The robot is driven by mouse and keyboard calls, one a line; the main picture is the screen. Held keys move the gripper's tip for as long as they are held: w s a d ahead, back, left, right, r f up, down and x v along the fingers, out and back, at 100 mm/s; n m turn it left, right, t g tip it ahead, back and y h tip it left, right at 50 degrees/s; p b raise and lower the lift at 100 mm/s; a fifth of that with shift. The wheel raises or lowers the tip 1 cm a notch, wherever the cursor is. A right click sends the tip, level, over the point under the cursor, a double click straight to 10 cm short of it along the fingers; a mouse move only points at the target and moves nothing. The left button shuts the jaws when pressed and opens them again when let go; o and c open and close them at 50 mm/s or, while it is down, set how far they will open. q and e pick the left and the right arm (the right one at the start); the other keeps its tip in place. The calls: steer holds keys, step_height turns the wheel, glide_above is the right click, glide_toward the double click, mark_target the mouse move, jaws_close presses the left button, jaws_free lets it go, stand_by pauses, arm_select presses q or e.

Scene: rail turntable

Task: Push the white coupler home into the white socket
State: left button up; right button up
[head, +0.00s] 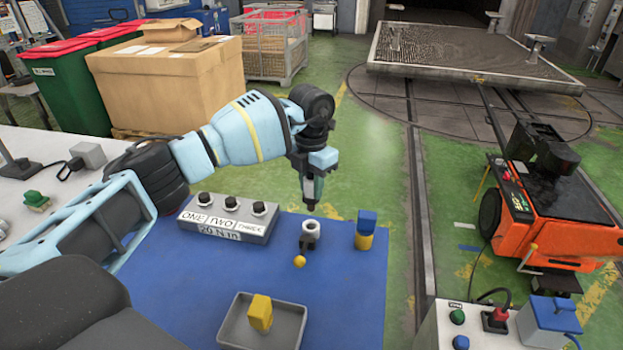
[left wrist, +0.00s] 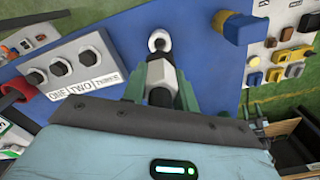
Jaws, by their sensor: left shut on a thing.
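The white socket (head: 310,230) is a short upright ring with a dark opening, on the blue mat (head: 180,310). It also shows in the left wrist view (left wrist: 158,40), just beyond the fingertips. My left gripper (head: 312,194) points down above the socket, shut on the white coupler (left wrist: 164,73). A small gap shows between that end and the socket in the head view. How well they line up is hard to tell. My right gripper is not in view.
A grey box with black knobs (head: 228,217) stands left of the socket. A yellow ball (head: 299,262) is just in front. A blue and yellow block (head: 365,230) stands to the right. A grey tray (head: 236,333) holds a yellow block (head: 260,312).

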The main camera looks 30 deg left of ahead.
mark_target(311, 210)
arm_select(q)
steer(key=shift+f+b, duration=0.35)
steer(key=shift+f, duration=1.75)
steer(key=shift+f, duration=2.25)
stand_by(1.1)
steer(key=o, duration=1.1)
steer(key=shift+o, duration=0.2)
steer(key=shift+r, duration=3.9)
